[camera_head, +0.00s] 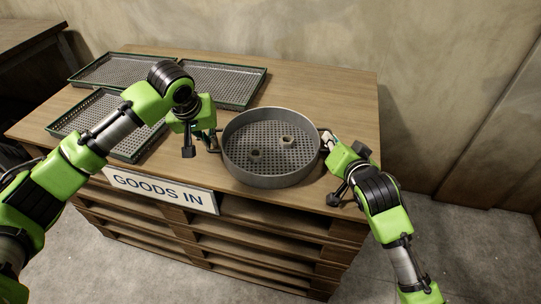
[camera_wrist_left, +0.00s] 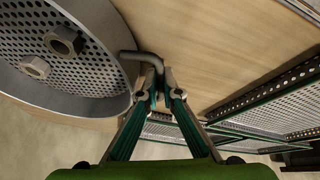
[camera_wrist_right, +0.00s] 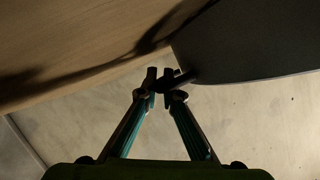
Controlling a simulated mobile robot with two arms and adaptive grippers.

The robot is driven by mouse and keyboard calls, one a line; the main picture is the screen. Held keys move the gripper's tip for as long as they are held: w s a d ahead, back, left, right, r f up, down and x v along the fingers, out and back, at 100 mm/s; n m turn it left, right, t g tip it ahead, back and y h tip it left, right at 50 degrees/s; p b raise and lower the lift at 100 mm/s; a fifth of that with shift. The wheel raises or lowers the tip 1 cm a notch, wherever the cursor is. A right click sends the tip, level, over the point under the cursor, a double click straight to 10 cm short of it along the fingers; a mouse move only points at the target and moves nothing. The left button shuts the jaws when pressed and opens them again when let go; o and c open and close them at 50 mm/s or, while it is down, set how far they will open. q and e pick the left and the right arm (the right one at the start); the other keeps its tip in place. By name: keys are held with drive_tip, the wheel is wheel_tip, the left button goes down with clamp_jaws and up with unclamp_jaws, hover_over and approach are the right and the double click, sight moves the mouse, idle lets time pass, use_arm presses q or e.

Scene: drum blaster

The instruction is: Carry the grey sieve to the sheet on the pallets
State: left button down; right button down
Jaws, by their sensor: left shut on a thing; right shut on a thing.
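The round grey sieve (camera_head: 270,182) has a perforated floor and holds two nut-like metal pieces (camera_head: 287,142). It is at the front right of the wooden sheet (camera_head: 320,88) on the stacked pallets (camera_head: 270,250). I cannot tell whether it touches the sheet. My left gripper (camera_head: 213,143) is shut on the sieve's left handle, a bent rod (camera_wrist_left: 150,58) in the left wrist view. My right gripper (camera_head: 326,143) is shut on the right handle; in the right wrist view the fingers (camera_wrist_right: 168,82) close on it beside the dark sieve wall (camera_wrist_right: 240,45).
Several green-rimmed mesh trays (camera_head: 262,88) lie on the left and back of the sheet. A "GOODS IN" sign (camera_head: 160,189) hangs on its front edge. A wall (camera_head: 420,60) stands behind. The sheet's back right is clear.

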use_arm(q)
drive_tip(key=c, duration=2.2)
unclamp_jaws()
drive_tip(key=shift+c, duration=0.2)
use_arm(e)
drive_tip(key=c, duration=2.2)
unclamp_jaws()
drive_tip(key=shift+s+f, duration=0.1)
drive_tip(key=shift+f, duration=0.05)
